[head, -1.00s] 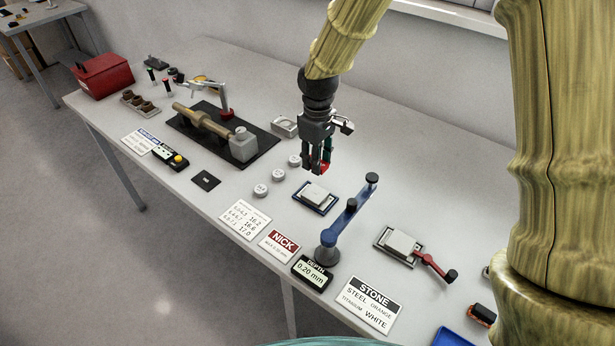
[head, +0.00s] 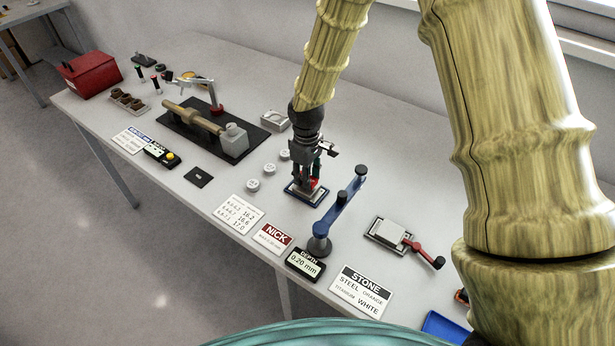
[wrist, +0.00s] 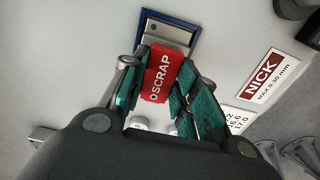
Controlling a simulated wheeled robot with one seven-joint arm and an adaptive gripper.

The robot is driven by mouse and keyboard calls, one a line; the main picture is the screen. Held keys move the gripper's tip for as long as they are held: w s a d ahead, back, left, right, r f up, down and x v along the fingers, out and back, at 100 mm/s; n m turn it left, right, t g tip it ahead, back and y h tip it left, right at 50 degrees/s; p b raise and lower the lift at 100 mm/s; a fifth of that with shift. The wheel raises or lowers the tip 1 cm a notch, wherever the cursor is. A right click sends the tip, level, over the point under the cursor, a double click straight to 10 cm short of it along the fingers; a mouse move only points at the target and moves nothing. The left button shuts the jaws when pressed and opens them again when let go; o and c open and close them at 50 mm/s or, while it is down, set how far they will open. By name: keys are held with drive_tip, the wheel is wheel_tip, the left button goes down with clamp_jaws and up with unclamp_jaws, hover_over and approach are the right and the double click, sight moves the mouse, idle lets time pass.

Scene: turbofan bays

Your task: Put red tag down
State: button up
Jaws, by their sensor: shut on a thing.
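The red tag (wrist: 162,75), marked SCRAP in white letters, is between the green-padded fingers of my gripper (wrist: 160,95) in the wrist view. My gripper is shut on it. In the head view, my gripper (head: 308,185) points down over the blue-edged tray (head: 291,192), and a bit of the red tag (head: 313,184) shows between the fingers. The tray (wrist: 197,40) also shows in the wrist view, with a grey metal block in it just past the tag. I cannot tell whether the tag touches the tray or block.
A blue lever arm on a round base (head: 320,245) stands close to the right of my gripper. White round pucks (head: 253,185) lie to the left. A NICK card (head: 273,237) and a depth display (head: 306,263) lie in front. A grey block with a red crank (head: 390,235) stands further right.

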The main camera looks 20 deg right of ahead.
drive_tip(key=shift+s+f, duration=0.1)
drive_tip(key=shift+f, duration=0.65)
drive_tip(key=shift+f, duration=0.15)
drive_tip(key=o, duration=0.9)
drive_tip(key=shift+r, duration=0.2)
drive_tip(key=shift+r+b, duration=1.65)
drive_tip(key=shift+r, duration=4.3)
drive_tip(key=shift+d, duration=0.1)
